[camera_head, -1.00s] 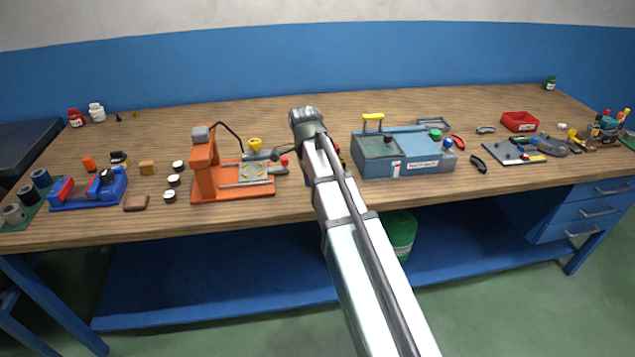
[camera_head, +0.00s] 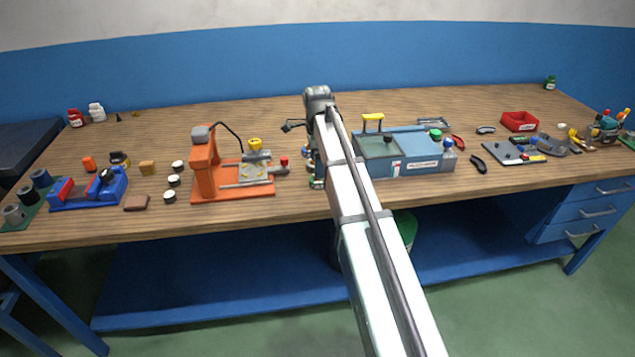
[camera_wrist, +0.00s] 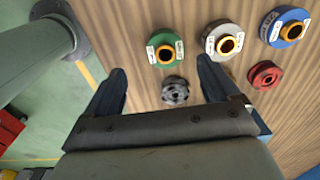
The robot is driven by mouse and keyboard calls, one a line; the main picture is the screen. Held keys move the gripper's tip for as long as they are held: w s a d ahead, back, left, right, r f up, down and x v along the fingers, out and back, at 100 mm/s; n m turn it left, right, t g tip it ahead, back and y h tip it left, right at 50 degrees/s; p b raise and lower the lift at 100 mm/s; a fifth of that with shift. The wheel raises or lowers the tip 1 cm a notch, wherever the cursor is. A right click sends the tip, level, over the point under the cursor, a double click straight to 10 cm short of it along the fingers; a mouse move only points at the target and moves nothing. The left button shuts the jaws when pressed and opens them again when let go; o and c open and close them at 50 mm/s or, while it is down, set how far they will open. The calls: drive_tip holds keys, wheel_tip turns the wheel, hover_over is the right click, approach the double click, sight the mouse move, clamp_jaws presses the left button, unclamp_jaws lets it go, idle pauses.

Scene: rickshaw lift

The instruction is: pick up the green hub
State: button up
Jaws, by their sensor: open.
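The green hub (camera_wrist: 165,48), a round disc with a brass-coloured centre ring and white labels, lies on the wooden bench in the wrist view. My gripper (camera_wrist: 161,63) is open and empty above the bench. Its fingers spread to either side of the green hub's column in the picture, with the hub just beyond the fingertip line. A small grey metal hub (camera_wrist: 175,91) shows between the fingers, nearer the palm. In the head view my arm covers this area, and I cannot make out the green hub there.
In the wrist view, a white-grey hub (camera_wrist: 224,40), a blue hub (camera_wrist: 285,27) and a red pulley-like disc (camera_wrist: 264,75) lie right of the green hub. In the head view, an orange press (camera_head: 205,165) and a blue-grey case (camera_head: 415,165) flank my arm.

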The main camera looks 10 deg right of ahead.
sight(317, 181)
drive_tip(key=shift+w+d+f, duration=0.1)
drive_tip(key=shift+w+f, duration=0.1)
drive_tip(key=shift+f, duration=1.35)
drive_tip(key=shift+w+f, duration=0.15)
drive_tip(key=shift+f, duration=1.35)
drive_tip(key=c, duration=1.4)
